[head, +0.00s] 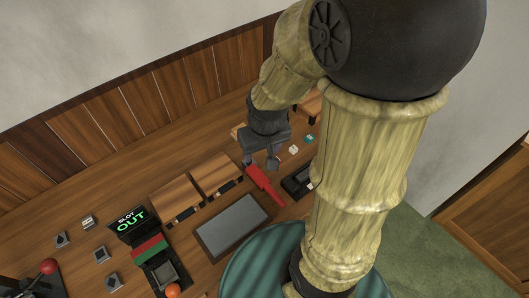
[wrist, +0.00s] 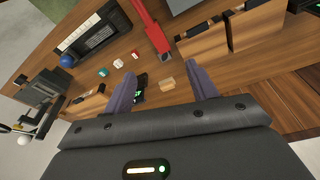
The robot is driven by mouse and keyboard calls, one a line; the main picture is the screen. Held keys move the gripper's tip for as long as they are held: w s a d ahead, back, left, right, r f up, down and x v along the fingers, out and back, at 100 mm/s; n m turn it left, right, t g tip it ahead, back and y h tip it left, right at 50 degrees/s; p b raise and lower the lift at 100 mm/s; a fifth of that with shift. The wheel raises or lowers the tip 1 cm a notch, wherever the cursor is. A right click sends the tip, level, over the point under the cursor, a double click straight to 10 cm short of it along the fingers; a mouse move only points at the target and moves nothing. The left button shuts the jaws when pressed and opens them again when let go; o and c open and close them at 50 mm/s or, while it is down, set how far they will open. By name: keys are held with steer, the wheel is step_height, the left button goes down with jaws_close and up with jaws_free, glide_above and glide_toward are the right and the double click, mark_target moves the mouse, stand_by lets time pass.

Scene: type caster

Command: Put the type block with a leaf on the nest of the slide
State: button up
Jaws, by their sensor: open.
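My gripper (head: 262,158) is open and empty over the back part of the wooden bench; its two fingers also show in the wrist view (wrist: 163,84). Several small grey blocks with dark faces lie at the left in the head view, such as this one (head: 61,240), another (head: 102,254) and a lower one (head: 113,282). Their marks are too small to read, so I cannot tell which has a leaf. A dark device with a square grey recess (head: 165,274) and an orange ball (head: 173,291) stands at the bottom; I cannot tell whether it is the slide's nest.
A red bar (head: 262,184) lies near my gripper. A red-knobbed lever (head: 48,266) is at far left.

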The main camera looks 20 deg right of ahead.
steer(key=shift+s+r, duration=0.3)
steer(key=shift+s, duration=0.65)
steer(key=shift+o, duration=0.4)
steer(key=w+f+n+b, duration=0.1)
steer(key=w+f+b, duration=0.3)
steer(key=w, duration=0.4)
steer(key=w+f+n+g+b, duration=0.1)
steer(key=w+f+n+b, duration=0.1)
steer(key=w, duration=0.5)
step_height(320, 180, down, 2)
steer(key=shift+w+d+f+b, duration=0.2)
steer(key=shift+w+d+b, duration=0.2)
steer(key=shift+b, duration=0.45)
steer(key=shift+s, duration=0.1)
steer(key=f, duration=0.4)
steer(key=w+f, duration=0.1)
steer(key=f, duration=0.7)
steer(key=shift+w+a+f, duration=0.1)
steer(key=shift+w+a, duration=0.05)
steer(key=shift+w, duration=0.05)
